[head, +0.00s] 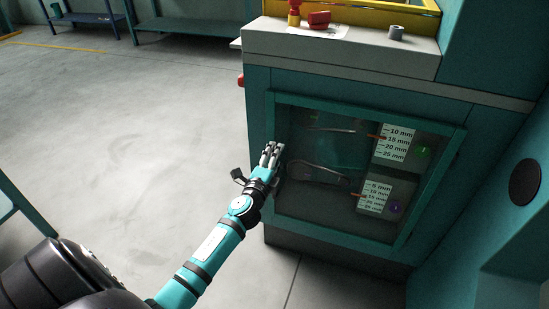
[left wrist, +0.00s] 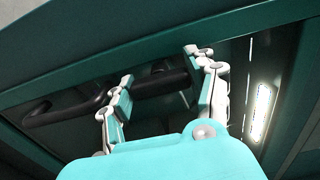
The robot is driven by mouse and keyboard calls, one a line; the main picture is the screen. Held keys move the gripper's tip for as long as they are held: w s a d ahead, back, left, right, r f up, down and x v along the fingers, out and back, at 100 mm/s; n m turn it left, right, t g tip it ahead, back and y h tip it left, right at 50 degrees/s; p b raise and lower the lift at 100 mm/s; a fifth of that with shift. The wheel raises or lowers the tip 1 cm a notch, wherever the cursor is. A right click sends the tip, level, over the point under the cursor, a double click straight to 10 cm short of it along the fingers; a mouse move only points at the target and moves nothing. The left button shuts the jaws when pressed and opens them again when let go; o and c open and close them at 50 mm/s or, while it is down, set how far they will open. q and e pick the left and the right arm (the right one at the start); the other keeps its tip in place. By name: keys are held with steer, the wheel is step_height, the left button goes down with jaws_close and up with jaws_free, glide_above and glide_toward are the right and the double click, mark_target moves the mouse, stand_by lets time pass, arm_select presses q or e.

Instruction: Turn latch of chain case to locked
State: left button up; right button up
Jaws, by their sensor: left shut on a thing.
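The chain case (head: 455,145) is a teal-framed glass door on the front of a teal machine. Behind the glass are chains and two white millimetre scale cards (head: 396,142). My left gripper (head: 270,152) is at the left edge of the door, its fingers hiding the latch in the head view. Whether the latch is turned cannot be told. My right gripper is not in view.
On the machine's pale ledge (head: 350,45) lie red items (head: 319,19), a paper and a small grey ring (head: 396,32). A teal panel with a dark round disc (head: 525,182) stands at the right. Open grey floor (head: 120,130) lies to the left; benches stand behind.

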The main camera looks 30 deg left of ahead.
arm_select(q)
steer(key=o, duration=1.2)
steer(key=v, duration=1.2)
steer(key=shift+d, duration=0.1)
